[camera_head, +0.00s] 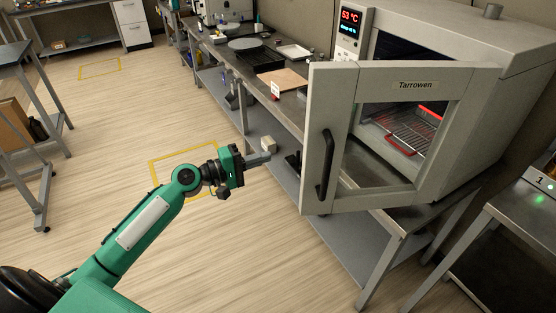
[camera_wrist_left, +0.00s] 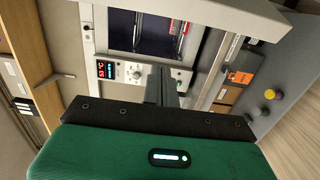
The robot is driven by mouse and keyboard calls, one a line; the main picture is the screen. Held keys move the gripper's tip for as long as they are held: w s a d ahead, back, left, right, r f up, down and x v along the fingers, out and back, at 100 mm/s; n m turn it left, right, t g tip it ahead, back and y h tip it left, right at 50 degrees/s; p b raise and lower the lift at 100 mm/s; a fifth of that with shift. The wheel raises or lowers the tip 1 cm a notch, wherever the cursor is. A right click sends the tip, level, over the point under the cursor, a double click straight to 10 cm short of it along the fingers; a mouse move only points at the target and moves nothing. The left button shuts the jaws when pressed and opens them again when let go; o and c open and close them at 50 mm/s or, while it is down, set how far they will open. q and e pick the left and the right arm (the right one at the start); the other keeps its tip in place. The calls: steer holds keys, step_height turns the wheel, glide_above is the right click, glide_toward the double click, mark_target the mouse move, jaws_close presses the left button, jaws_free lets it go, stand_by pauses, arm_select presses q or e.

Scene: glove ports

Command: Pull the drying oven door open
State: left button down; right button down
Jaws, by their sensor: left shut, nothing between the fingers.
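The drying oven (camera_head: 473,35) is a grey box on the steel bench, with a lit display (camera_head: 350,17) reading 53 °C. Its door (camera_head: 384,84), labelled Tarrowen, stands open, swung out from the body, and a red-lit rack shows through its window. The black handle (camera_head: 325,165) is upright on the door's left side. My left gripper (camera_head: 268,157) is shut and empty, to the left of the handle and apart from it. In the left wrist view the shut fingers (camera_wrist_left: 161,84) point toward the oven, with its display (camera_wrist_left: 105,69) beyond. My right gripper is not in view.
The bench (camera_head: 385,218) carries a black tray (camera_head: 260,60) and a brown board (camera_head: 283,79) left of the oven. Another steel table (camera_head: 518,220) stands at the right. Open wooden floor (camera_head: 110,130) lies to the left, with yellow floor markings.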

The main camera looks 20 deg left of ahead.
arm_select(q)
steer(key=p+x, duration=0.4)
steer(key=x, duration=0.5)
steer(key=s+d, duration=0.1)
steer(key=s+d+p, duration=0.1)
steer(key=s, duration=0.1)
steer(key=shift+s+d+p, duration=0.1)
steer(key=shift+s+p, duration=0.05)
steer(key=shift+p, duration=0.15)
steer(key=shift+s, duration=0.1)
